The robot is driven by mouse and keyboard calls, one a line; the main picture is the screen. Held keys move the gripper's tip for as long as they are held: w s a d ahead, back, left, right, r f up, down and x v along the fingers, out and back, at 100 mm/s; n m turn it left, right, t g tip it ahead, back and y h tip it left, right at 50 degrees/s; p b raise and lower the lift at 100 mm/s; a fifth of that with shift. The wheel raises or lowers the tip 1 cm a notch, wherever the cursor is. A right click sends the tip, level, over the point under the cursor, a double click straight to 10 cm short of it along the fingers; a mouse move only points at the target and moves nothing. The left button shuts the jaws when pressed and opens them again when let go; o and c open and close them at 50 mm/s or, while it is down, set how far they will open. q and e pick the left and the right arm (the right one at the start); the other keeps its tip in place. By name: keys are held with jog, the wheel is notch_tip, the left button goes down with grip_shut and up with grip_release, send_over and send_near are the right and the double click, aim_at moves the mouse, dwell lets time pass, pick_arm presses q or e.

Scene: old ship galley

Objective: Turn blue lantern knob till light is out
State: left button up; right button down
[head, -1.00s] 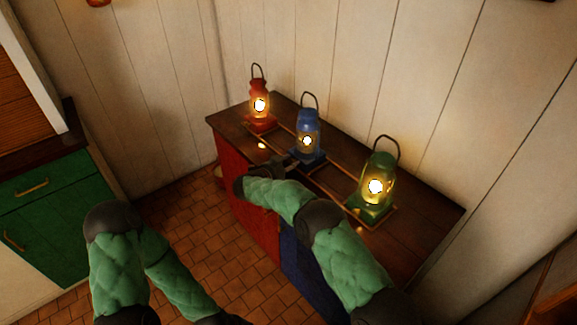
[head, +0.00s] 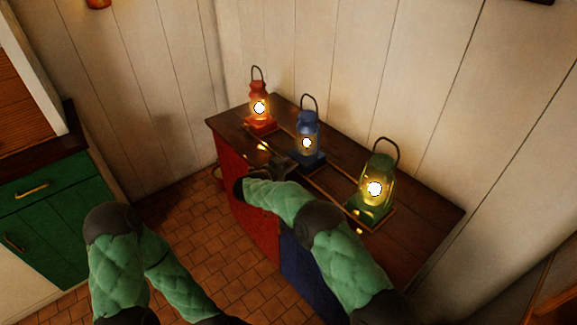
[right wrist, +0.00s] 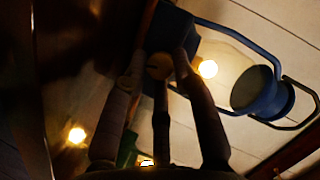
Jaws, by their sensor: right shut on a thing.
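The blue lantern (head: 308,122) stands upright in the middle of a row of three on the wooden counter, and its light is lit. My right gripper (head: 280,166) is at the front of its base. In the right wrist view the fingers (right wrist: 160,62) are shut around a small round brownish knob (right wrist: 158,67) on the blue base (right wrist: 172,28). The lantern's glow and blue top (right wrist: 260,90) show beyond them. My left arm is low at the left in the head view; its gripper is out of view.
A lit red lantern (head: 259,90) stands to the left and a lit green lantern (head: 378,167) to the right, close to my right arm. The counter (head: 424,208) backs onto white plank walls. A green cabinet (head: 50,210) is at the left. Tiled floor lies between.

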jog(key=n+p, duration=0.1)
jog(key=p, duration=0.2)
jog(key=n+g+p, duration=0.1)
jog(key=p, duration=0.2)
jog(key=shift+a+r+h, duration=0.15)
jog(key=shift+h, duration=0.15)
jog(key=shift+n+g+p, duration=0.4)
jog(key=shift+g+p, duration=0.1)
jog(key=shift+p, duration=0.15)
jog(key=shift+w+f+n+h+p, duration=0.1)
jog(key=shift+f+n+h+p, duration=0.1)
jog(key=shift+n+h+p, duration=0.15)
jog(key=shift+n+g, duration=0.5)
jog(key=shift+n, duration=0.05)
jog(key=shift+f+h, duration=0.1)
jog(key=shift+h, duration=0.15)
jog(key=c, duration=1.3)
grip_release()
